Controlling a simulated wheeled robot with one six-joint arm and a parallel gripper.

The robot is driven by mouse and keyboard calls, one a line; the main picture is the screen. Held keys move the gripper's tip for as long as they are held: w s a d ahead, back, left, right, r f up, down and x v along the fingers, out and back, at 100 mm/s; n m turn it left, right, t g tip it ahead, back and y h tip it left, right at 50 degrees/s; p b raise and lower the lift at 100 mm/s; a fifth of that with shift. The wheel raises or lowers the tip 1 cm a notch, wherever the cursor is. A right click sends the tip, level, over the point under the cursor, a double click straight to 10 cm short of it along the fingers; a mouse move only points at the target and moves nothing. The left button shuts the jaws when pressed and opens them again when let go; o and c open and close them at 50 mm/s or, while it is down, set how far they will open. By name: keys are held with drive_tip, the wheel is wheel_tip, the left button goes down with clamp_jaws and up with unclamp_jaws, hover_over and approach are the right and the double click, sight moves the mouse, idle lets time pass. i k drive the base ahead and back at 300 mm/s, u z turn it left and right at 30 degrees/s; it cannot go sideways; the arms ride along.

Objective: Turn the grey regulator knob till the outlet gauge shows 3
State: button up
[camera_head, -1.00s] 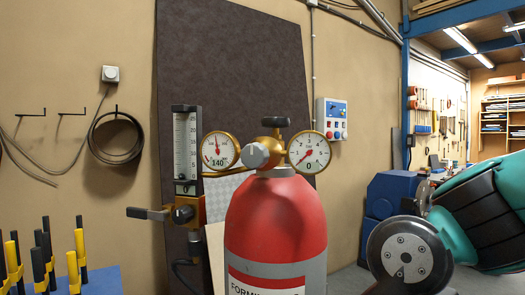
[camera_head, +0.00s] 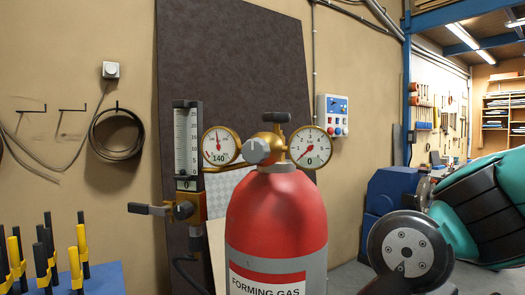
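The grey regulator knob (camera_head: 257,151) faces me at the front of the brass regulator (camera_head: 275,144), on top of a red gas cylinder (camera_head: 277,215). A round gauge (camera_head: 219,146) on the left shows the number 140. A round gauge (camera_head: 309,147) on the right shows the number 0, with its red needle pointing down and left. I cannot read which one is labelled outlet. My gripper is out of view; only links of my arm show at the lower right, and nothing of mine touches the knob.
A small black handle (camera_head: 276,117) sits atop the regulator. A flow meter tube (camera_head: 187,145) showing 0, with a black side lever (camera_head: 150,210), stands close on the left. Yellow-and-black clamps (camera_head: 76,268) stand at lower left. Dark panel (camera_head: 236,65) behind.

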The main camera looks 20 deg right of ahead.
sight(255, 151)
drive_tip(key=z, duration=2.2)
drive_tip(key=k, duration=1.2)
drive_tip(key=u, duration=2.15)
